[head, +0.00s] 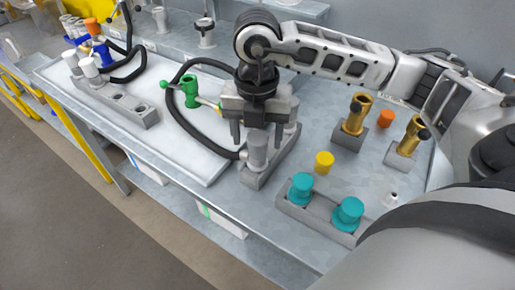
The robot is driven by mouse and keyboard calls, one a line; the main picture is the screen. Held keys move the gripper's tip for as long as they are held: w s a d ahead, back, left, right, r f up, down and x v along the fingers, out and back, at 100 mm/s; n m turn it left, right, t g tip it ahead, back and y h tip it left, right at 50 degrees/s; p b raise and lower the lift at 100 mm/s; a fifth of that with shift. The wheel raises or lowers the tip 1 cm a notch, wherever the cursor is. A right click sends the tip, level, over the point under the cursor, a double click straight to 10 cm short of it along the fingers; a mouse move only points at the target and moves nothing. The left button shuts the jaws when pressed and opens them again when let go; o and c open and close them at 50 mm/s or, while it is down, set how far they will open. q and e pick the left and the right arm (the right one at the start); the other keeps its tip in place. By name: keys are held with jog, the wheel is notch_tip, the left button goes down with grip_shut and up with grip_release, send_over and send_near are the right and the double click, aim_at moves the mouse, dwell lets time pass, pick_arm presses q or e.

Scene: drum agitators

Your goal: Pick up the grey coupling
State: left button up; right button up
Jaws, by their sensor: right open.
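A grey coupling (257,151) stands upright in the near end of a small grey rack (254,179) in the middle of the bench. My right gripper (257,138) is above the rack, pointing down. Its two dark fingers are apart, one on each side of the grey coupling in the picture. I cannot tell whether they touch it. A second light grey piece (293,114) shows behind the right finger at the rack's far end, partly hidden by the gripper. My left gripper is not in view.
Teal couplings (301,187) in a rack, a yellow cap (324,162) and brass fittings (356,112) are at right. White couplings (89,68) stand at far left.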

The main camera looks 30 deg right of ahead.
jog(key=shift+s+f, duration=0.1)
jog(key=shift+f, duration=1.4)
jog(key=shift+r, duration=0.1)
jog(key=c, duration=1.3)
jog(key=shift+o, duration=0.2)
jog(key=shift+r, duration=0.1)
jog(key=shift+r, duration=0.6)
jog(key=s+a+r, duration=0.6)
jog(key=a+r, duration=0.5)
jog(key=a, duration=0.1)
jog(key=shift+s+r+b, duration=0.3)
jog(key=shift+s+b, duration=0.05)
jog(key=shift+s, duration=0.05)
